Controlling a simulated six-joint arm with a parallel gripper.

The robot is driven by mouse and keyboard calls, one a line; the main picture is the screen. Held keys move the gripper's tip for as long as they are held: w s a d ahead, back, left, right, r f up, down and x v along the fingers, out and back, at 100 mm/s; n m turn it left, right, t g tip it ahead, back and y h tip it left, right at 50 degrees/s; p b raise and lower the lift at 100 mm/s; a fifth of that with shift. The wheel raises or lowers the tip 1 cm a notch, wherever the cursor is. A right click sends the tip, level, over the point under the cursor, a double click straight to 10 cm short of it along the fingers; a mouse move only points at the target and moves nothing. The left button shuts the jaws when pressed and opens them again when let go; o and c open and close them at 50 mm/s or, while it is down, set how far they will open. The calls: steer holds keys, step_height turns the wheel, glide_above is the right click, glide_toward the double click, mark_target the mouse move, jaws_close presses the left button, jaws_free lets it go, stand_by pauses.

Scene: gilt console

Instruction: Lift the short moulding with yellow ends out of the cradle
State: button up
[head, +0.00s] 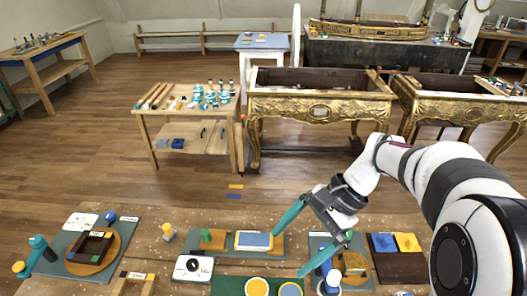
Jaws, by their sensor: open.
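My gripper (287,255) is open, with two teal fingers spread apart above the front workbench, and nothing shows between them. It is right of the blue-topped block on the middle mat. A small wooden holder (121,286) with yellowish marks stands at the bottom edge, left of centre and well away from my gripper. It is cut off by the frame, and I cannot tell whether it is the cradle. I cannot clearly make out a short moulding with yellow ends.
The workbench (185,225) holds a round wooden board (117,240) with a dark frame, a white card (193,267), yellow and grey discs (257,287), a dark tray (385,268) with yellow and blue pads, and small knobs. Gilt consoles (318,105) stand behind, across open floor.

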steer(key=w+d+f+m+y, duration=0.1)
steer(key=w+f+m+y, duration=0.1)
steer(key=w+f, duration=0.3)
steer(key=w+d+f+m+y, duration=0.1)
steer(key=w+f+m+y, duration=0.15)
steer(key=w, duration=0.45)
steer(key=m+t+y, duration=0.2)
steer(key=m, duration=0.1)
glide_toward(251, 240)
steer(key=x, duration=0.9)
steer(key=c, duration=1.5)
